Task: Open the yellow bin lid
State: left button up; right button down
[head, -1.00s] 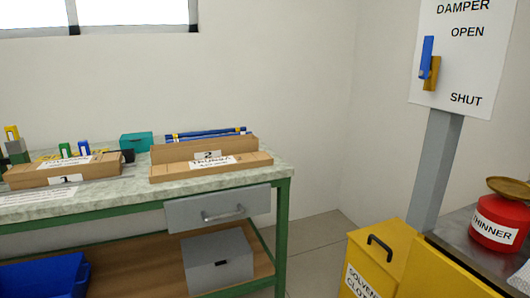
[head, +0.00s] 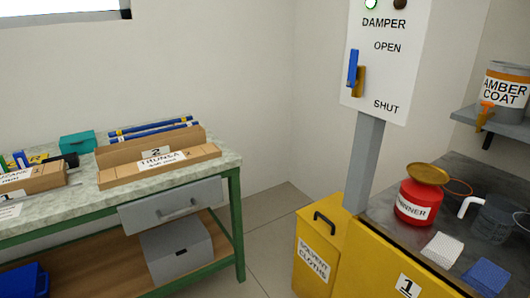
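The yellow bin (head: 308,268) stands on the floor between the green workbench and the yellow cabinet, with a label reading "SOLVENT CLOTHS" on its front. Its yellow lid (head: 338,217) is closed and carries a black handle (head: 324,222) on top. Neither of my grippers shows in the head view.
A grey post with the damper panel (head: 382,65) rises behind the bin. The yellow cabinet (head: 375,262) is close on its right, with a red thinner can (head: 417,196) on top. The green-framed workbench (head: 238,225) is on the left. Some floor (head: 262,240) is clear between bench and bin.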

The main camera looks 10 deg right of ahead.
aim_at(326, 216)
jog(key=z, duration=0.55)
jog(key=k, duration=0.65)
jog(key=u, duration=0.25)
jog(key=i, duration=0.75)
jog(key=u, duration=0.8)
jog(key=i, duration=1.05)
jog(key=z, duration=0.25)
